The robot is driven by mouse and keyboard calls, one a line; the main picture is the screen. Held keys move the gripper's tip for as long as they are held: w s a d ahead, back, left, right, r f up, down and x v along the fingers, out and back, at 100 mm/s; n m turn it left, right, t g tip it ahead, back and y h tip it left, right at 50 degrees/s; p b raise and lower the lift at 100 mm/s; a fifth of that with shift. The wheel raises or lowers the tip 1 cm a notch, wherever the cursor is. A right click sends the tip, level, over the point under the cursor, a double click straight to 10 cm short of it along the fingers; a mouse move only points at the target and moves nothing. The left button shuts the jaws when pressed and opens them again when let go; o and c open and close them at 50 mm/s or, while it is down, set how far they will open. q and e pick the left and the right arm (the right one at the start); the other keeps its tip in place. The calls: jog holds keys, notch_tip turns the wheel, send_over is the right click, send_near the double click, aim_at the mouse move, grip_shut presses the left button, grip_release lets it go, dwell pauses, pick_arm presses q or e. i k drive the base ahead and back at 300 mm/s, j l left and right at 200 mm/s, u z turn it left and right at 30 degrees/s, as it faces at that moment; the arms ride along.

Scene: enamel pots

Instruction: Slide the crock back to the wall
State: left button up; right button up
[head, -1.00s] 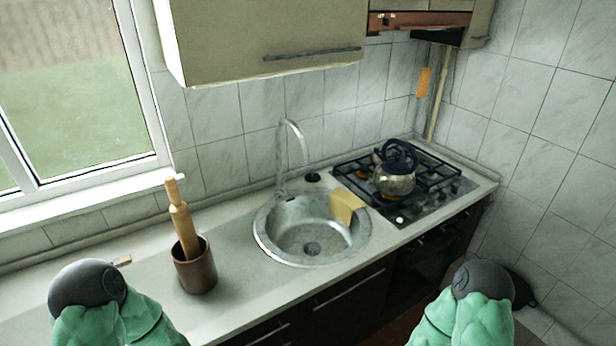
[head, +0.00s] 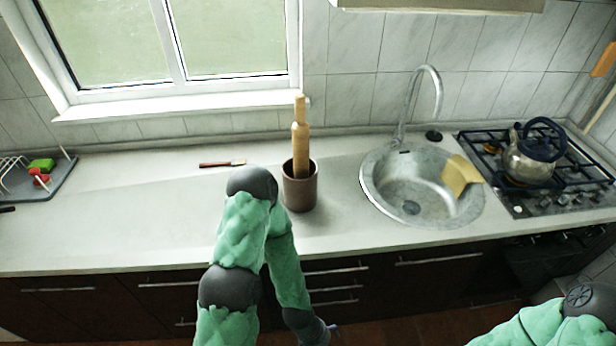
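The crock (head: 300,190) is a dark brown cylinder standing upright near the middle of the counter's depth, with clear counter between it and the tiled wall. A wooden rolling pin (head: 300,140) stands in it, its upper part above the rim. My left arm is bent just left of and in front of the crock, and its forearm runs down to the bottom edge of the head view. Its gripper fingers do not show. My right arm is at the lower right corner, and its gripper is out of view.
A thin utensil with a reddish-brown handle (head: 222,163) lies on the counter left of the crock, towards the wall. The sink (head: 372,190) is to the right, then the stove with a kettle (head: 530,165). A dish rack (head: 62,178) is at the far left.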

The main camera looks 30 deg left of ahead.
aim_at(299, 195)
jog(key=l+u, duration=0.1)
jog(key=u, duration=0.65)
